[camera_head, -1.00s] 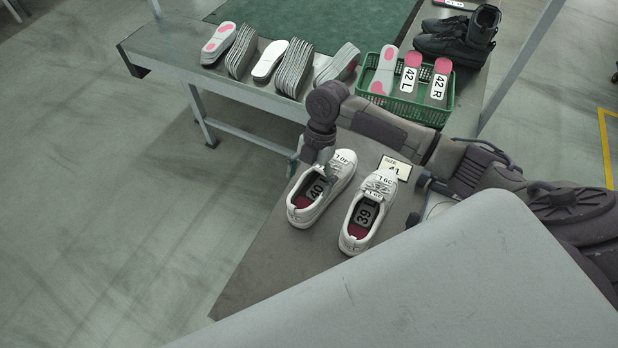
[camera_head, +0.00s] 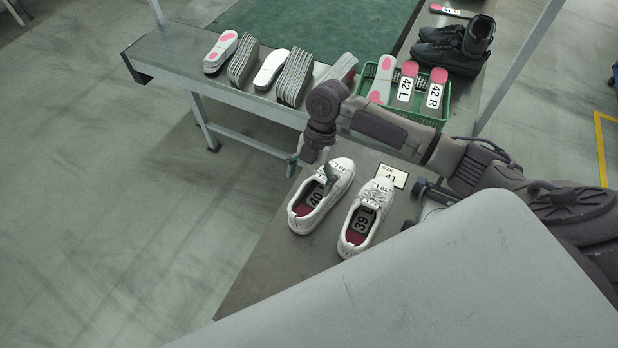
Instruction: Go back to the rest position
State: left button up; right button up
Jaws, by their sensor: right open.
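My right arm comes in from the right, and its right gripper (camera_head: 309,168) hangs open and empty above the toe of the left white shoe (camera_head: 338,178). One finger shows beside the shoe and the other shows in front of its upper part. I cannot tell whether that finger touches the shoe. The left shoe has an insole marked 40 inside. The right white shoe (camera_head: 352,238) stands beside it with an insole marked 39. My left gripper is not in view.
A size card marked 41 (camera_head: 393,175) lies behind the shoes on the grey table (camera_head: 262,262). Behind the arm are a green basket (camera_head: 428,116) with insoles marked 42, a row of insoles (camera_head: 270,68) and black shoes (camera_head: 452,50). Open floor lies left.

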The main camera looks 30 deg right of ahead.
notch_tip(320, 180, up, 3)
jog(key=shift+f+p, duration=0.2)
jog(key=shift+p, duration=0.75)
jog(key=shift+s+f, duration=0.1)
jog(key=shift+f, duration=0.05)
